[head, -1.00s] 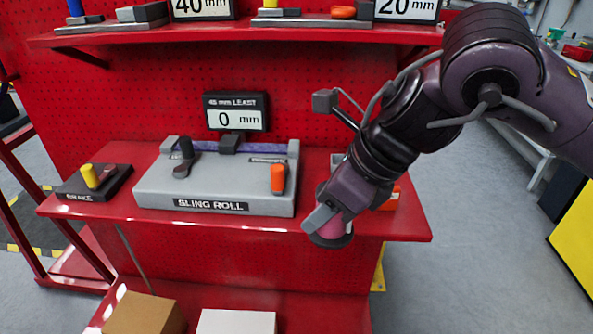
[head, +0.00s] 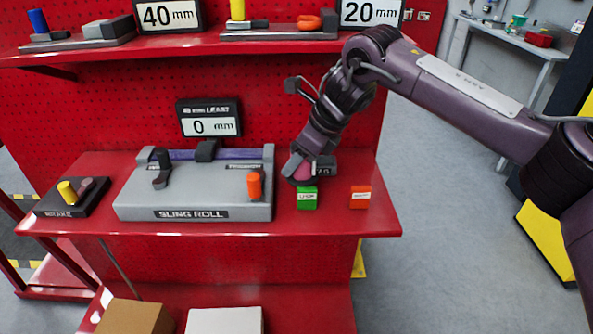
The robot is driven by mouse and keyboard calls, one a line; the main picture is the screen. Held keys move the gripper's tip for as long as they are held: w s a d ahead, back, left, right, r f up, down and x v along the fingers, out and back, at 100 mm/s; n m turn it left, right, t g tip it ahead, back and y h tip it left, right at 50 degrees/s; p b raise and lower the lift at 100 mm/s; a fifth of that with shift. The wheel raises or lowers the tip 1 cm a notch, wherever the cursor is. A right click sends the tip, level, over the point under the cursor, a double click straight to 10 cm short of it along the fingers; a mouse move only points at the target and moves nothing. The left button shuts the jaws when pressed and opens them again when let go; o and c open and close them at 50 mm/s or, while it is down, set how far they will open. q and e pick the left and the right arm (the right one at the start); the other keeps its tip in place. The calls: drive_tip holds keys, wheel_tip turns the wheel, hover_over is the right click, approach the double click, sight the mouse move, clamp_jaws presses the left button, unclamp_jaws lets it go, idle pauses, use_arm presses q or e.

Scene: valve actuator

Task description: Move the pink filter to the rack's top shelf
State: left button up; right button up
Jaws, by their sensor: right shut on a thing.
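My right gripper (head: 301,178) reaches in from the right and points down over the right part of the middle red shelf (head: 340,222). It is shut on the pink filter (head: 304,171), of which only a small part shows between the fingers. The filter is just behind and above a green block; I cannot tell whether it touches the shelf. The upper red shelf (head: 190,45) of the rack runs across the top of the view. My left gripper is out of view.
The green block (head: 307,198) and an orange block (head: 360,197) sit on the middle shelf. The grey sling roll unit (head: 195,205) is left of the gripper. Displays (head: 168,16) and fixtures (head: 275,30) occupy the upper shelf. Boxes (head: 225,320) lie below.

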sight(297, 175)
wheel_tip(297, 175, down, 3)
drive_tip(key=shift+f, duration=0.2)
drive_tip(key=shift+w+f+p, duration=0.2)
drive_tip(key=shift+f+p, duration=0.2)
drive_tip(key=shift+f, duration=0.2)
drive_tip(key=shift+f, duration=0.1)
drive_tip(key=o, duration=1)
drive_tip(key=shift+o, duration=0.2)
